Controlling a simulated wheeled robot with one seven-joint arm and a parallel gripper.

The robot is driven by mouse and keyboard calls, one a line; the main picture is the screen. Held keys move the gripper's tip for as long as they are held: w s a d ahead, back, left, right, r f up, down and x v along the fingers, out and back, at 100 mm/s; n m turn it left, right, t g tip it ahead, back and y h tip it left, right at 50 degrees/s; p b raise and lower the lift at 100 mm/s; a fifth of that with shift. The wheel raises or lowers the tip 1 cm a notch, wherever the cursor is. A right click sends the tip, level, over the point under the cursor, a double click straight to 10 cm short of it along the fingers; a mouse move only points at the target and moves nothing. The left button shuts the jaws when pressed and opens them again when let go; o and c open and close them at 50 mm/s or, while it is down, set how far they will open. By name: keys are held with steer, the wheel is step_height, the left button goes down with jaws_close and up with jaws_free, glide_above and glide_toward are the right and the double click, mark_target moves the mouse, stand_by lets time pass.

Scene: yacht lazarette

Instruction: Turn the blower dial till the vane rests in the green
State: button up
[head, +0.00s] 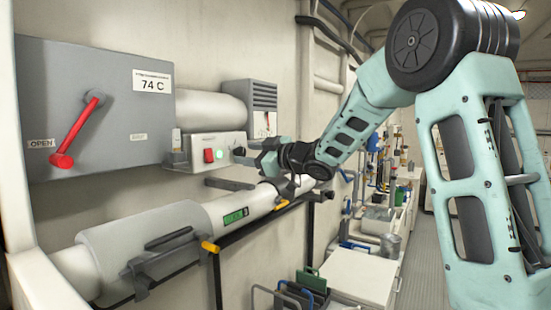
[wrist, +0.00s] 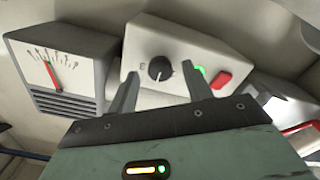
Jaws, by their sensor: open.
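The blower dial (wrist: 159,68) is a round black knob with a pale mark, on a light control box (wrist: 190,45). In the head view the dial (head: 239,151) is at the box's right end. My gripper (wrist: 161,82) is open, with one finger on either side of the dial in the wrist view; I see no clear contact. In the head view my gripper (head: 254,160) reaches the box from the right. The red vane (wrist: 52,77) shows on a white gauge face in a grey louvred housing (wrist: 72,100). A small green patch shows near the vane's tip; whether they line up is unclear.
A red rocker switch (wrist: 222,80) and a green lamp (wrist: 200,71) sit beside the dial. A grey panel (head: 110,120) with a red lever (head: 78,130) is at left. A pale pipe (head: 160,235) with a green display (head: 235,215) runs below the box.

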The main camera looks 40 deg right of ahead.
steer(key=b+v, duration=0.6)
steer(key=v, duration=1)
steer(key=shift+s, duration=0.3)
steer(key=shift+d+f, duration=0.1)
steer(key=w+a+f+m+h+b, duration=0.1)
steer(key=a+f, duration=0.3)
steer(key=w+a+f+m+g+h+b, duration=0.1)
steer(key=w+a+f, duration=0.1)
steer(key=a+f, duration=0.2)
steer(key=w+a+f+m+g+h+b, duration=0.1)
steer(key=a+f+m, duration=0.1)
steer(key=a+f, duration=0.2)
steer(key=shift+w+a+f, duration=0.15)
steer(key=shift+w+f, duration=0.25)
steer(key=shift+f, duration=0.3)
steer(key=s+a+f+g+h+b, duration=0.1)
steer(key=s+a+f+g+b, duration=0.1)
steer(key=s+a+f+g, duration=0.5)
steer(key=s+a+f+g+h+b, duration=0.1)
steer(key=s+a+f+g, duration=0.1)
steer(key=s+a+f, duration=0.85)
steer(key=s+f+n+g+h+b, duration=0.1)
steer(key=s+f+g, duration=0.4)
steer(key=s, duration=0.8)
step_height(320, 180, down, 3)
steer(key=shift+s+f+g, duration=0.2)
steer(key=shift+s+g, duration=0.05)
steer(key=shift+g, duration=0.05)
